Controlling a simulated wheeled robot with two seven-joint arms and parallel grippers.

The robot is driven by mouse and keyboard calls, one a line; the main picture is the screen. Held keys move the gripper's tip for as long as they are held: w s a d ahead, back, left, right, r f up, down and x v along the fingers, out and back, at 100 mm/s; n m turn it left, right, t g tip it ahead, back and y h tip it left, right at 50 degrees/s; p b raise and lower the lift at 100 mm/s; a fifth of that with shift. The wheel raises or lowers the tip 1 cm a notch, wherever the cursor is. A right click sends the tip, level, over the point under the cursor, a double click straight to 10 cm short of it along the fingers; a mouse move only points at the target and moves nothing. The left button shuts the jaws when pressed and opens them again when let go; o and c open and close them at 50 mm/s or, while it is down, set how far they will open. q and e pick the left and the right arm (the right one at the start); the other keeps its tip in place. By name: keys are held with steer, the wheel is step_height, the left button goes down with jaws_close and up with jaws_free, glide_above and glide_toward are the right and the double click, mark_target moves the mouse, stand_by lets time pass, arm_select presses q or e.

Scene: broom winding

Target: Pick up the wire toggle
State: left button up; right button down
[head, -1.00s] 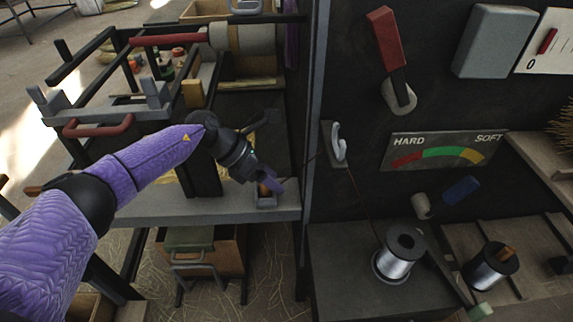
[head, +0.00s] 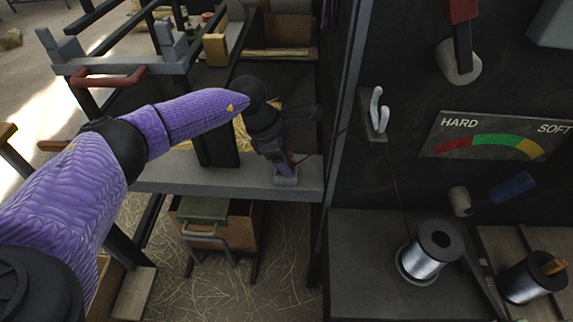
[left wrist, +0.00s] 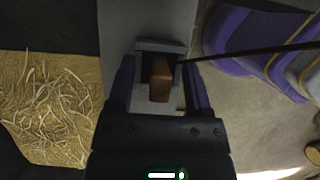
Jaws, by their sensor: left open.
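The wire toggle (left wrist: 160,80) is a small orange-brown wooden block. It sits in a grey holder (left wrist: 172,46) on the shelf, and a thin dark wire runs from it to the right in the left wrist view. My left gripper (left wrist: 160,83) is open, with its purple fingers on either side of the holder and toggle. I cannot tell whether they touch. In the head view my left gripper (head: 280,163) points down at the holder (head: 286,180) and mostly hides the toggle. My right gripper is not in view.
The grey shelf (head: 235,187) carries the holder near its right end. A dark panel with a white hook (head: 378,112) and a HARD/SOFT gauge (head: 490,137) stands to the right. A wire spool (head: 425,258) sits below the hook. Straw (left wrist: 50,105) lies left in the wrist view.

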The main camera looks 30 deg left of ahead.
arm_select(q)
jaws_close()
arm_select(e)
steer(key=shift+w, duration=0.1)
arm_select(q)
steer(key=shift+r, duration=0.1)
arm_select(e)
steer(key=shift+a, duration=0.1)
